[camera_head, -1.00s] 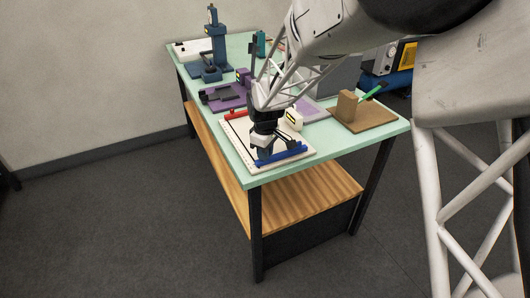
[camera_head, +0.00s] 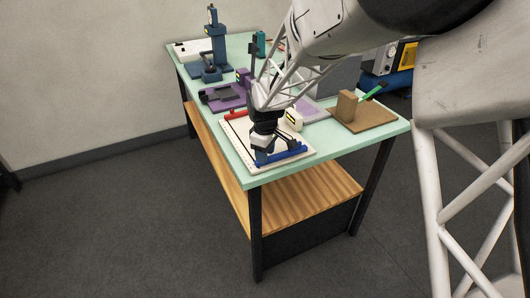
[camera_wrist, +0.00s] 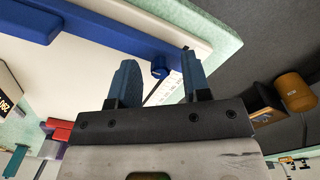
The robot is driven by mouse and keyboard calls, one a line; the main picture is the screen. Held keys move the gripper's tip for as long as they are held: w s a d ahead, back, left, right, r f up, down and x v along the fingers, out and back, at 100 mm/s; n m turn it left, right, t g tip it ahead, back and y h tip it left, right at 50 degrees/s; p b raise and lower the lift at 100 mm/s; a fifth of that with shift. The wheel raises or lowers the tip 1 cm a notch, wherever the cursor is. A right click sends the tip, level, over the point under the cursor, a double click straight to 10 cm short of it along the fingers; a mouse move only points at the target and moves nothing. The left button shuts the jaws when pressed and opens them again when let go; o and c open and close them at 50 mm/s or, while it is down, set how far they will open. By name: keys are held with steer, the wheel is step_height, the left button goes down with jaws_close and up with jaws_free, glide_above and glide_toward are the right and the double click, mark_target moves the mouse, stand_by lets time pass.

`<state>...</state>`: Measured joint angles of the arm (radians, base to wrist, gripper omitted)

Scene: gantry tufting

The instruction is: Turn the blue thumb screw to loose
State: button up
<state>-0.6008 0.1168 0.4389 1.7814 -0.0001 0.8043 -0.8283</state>
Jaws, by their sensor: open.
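The blue thumb screw (camera_wrist: 158,70) shows in the wrist view as a small dark blue knob beside a long blue bar (camera_wrist: 128,37). The bar (camera_head: 284,154) lies along the near edge of a white board (camera_head: 240,133) in the head view. My gripper (camera_wrist: 159,58) is open, with its two blue fingers spread on either side of the screw in the picture. I cannot tell how far the fingertips are from the screw or whether they touch it. In the head view my gripper (camera_head: 261,151) is low over the board's near end and the screw cannot be made out.
A red block (camera_head: 234,114) sits at the board's far end, with a white box (camera_head: 294,119) at its right. A brown base (camera_head: 372,122) with an upright block stands further right. A purple fixture (camera_head: 228,97) and a blue press (camera_head: 217,55) stand behind.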

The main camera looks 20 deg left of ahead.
steer(key=shift+r, duration=0.1)
steer(key=shift+r, duration=3.8)
steer(key=s+d+r+m, duration=0.3)
steer(key=s+d+r, duration=0.1)
steer(key=d, duration=0.5)
steer(key=s+d+r+m+t, duration=0.1)
steer(key=s+d+r+m, duration=0.25)
steer(key=d, duration=0.55)
steer(key=s+d+r+m, duration=0.2)
steer(key=s+d+r, duration=0.25)
steer(key=d, duration=0.45)
steer(key=s+d+m, duration=0.4)
steer(key=s+d, duration=0.3)
steer(key=s, duration=0.3)
steer(key=s+d+m+t, duration=0.1)
steer(key=s+d+m, duration=0.3)
steer(key=s+d, duration=0.4)
steer(key=shift+s+d+f+t, duration=0.2)
steer(key=shift+s+f+t, duration=0.1)
steer(key=shift+s, duration=0.6)
